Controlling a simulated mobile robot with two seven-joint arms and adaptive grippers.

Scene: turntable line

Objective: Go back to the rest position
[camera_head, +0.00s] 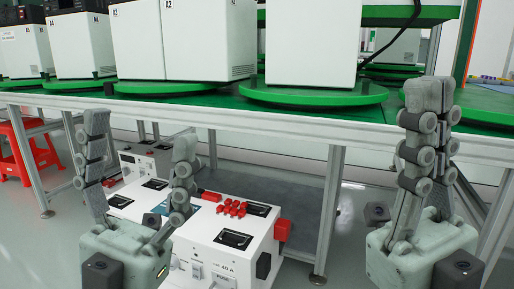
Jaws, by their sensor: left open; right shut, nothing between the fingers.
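My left gripper (140,150) points up at the lower left, its two grey fingers spread wide with nothing between them. My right gripper (428,100) points up at the lower right, its fingers together and empty, in front of the table's front edge. Both grippers are apart from the white boxes on the table.
A metal-framed table (230,117) crosses the view, with green turntables (312,95) bearing white boxes (312,45). A white box with red knobs and sockets (215,250) stands low behind my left gripper. A red stool (28,160) is at the far left.

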